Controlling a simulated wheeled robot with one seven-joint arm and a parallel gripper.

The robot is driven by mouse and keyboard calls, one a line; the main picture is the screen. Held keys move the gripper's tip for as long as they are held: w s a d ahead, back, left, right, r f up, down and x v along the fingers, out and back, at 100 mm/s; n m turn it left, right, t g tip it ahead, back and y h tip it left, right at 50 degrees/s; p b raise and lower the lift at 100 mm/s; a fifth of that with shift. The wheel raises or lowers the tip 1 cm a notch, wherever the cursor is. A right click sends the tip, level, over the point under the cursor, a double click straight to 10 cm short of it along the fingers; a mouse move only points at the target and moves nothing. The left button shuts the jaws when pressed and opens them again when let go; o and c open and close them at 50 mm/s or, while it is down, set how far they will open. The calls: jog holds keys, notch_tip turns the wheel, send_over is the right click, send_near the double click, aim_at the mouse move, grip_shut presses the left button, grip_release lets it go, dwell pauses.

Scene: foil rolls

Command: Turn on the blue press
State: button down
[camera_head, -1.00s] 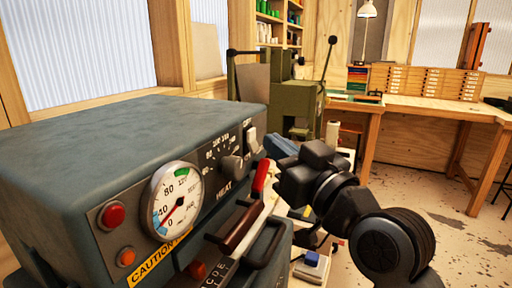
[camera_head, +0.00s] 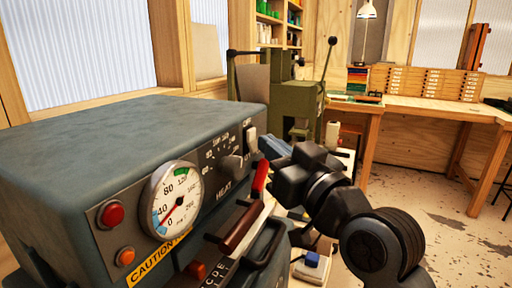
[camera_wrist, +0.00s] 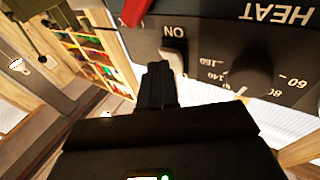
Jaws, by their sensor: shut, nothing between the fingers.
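The blue-grey press (camera_head: 130,140) fills the left of the head view. Its white power switch (camera_head: 251,140) is near the right end of the front panel, below the OFF mark. In the wrist view the panel (camera_wrist: 215,45) appears upside down, and the pale switch (camera_wrist: 174,58) shows beside the ON mark, partly hidden by the fingers. My gripper (camera_head: 266,145) is shut and empty, its fingertips close to the switch. In the wrist view my gripper (camera_wrist: 157,70) is just left of the switch. I cannot tell whether they touch.
The heat knob (camera_head: 232,163) is left of the switch. A red-tipped lever (camera_head: 261,178) and a black handle (camera_head: 263,243) stick out below. A green machine (camera_head: 290,100) stands behind, and a wooden workbench (camera_head: 440,108) is at the right.

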jog(key=shift+a, duration=0.2)
jog(key=shift+d, duration=0.1)
dwell(0.5)
jog(key=shift+s+d+r, duration=0.2)
jog(key=shift+d, duration=0.35)
jog(key=shift+s+d+r, duration=0.3)
jog(key=shift+d, duration=0.45)
jog(key=shift+s+d+r, duration=0.3)
jog(key=shift+d+r, duration=0.05)
jog(key=shift+d, duration=0.35)
jog(key=shift+s+d+r, duration=0.3)
jog(key=shift+d, duration=0.45)
